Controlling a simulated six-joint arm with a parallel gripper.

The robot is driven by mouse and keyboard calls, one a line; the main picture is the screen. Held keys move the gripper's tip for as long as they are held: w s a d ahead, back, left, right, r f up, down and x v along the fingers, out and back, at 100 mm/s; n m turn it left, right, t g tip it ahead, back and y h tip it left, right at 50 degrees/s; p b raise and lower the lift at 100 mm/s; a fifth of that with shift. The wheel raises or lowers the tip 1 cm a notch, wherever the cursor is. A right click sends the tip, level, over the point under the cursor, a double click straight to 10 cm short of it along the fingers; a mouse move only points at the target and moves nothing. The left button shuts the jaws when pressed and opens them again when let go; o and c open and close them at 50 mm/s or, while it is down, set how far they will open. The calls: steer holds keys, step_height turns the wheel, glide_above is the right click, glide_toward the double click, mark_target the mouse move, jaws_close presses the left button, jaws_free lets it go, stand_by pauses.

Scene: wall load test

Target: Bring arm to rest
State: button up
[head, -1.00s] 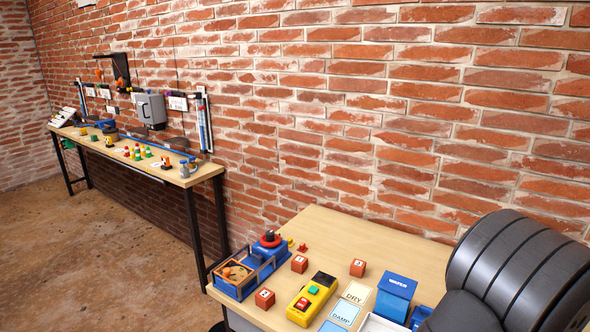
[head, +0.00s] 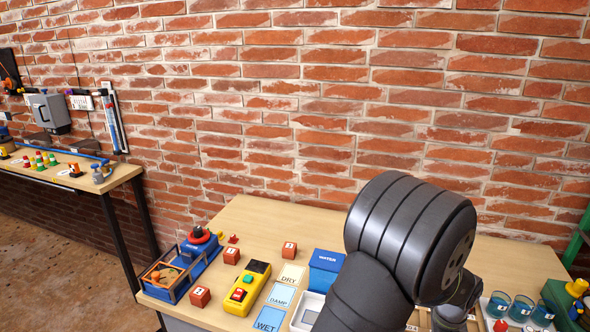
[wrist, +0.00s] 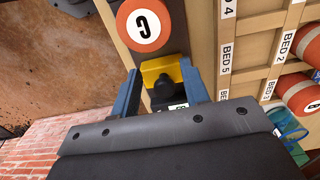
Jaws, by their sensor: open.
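In the wrist view my gripper (wrist: 168,92) shows two blue fingers spread apart, open. A yellow block with a black knob (wrist: 163,80) shows between and beyond the fingertips; I cannot tell whether anything touches it. In the head view my dark arm covers the right part of the near table (head: 265,225), and my gripper is hidden there.
The near table holds a blue box (head: 325,268), a yellow device (head: 246,287), red numbered cubes (head: 231,254), cards marked DRY, DAMP and WET (head: 270,319), and blue cups (head: 520,308). A brick wall (head: 300,100) stands behind. The wrist view shows bed-labelled compartments (wrist: 262,45).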

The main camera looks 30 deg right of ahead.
steer(key=r, duration=0.2)
steer(key=s+d+r, duration=0.1)
steer(key=r, duration=0.2)
steer(key=shift+s+d+r, duration=0.2)
steer(key=shift+d+r, duration=0.15)
steer(key=shift+d, duration=0.05)
step_height(320, 180, up, 13)
steer(key=w+n, duration=0.1)
steer(key=n, duration=0.8)
steer(key=shift+w+n, duration=0.3)
steer(key=shift+o, duration=0.5)
steer(key=shift+f, duration=0.1)
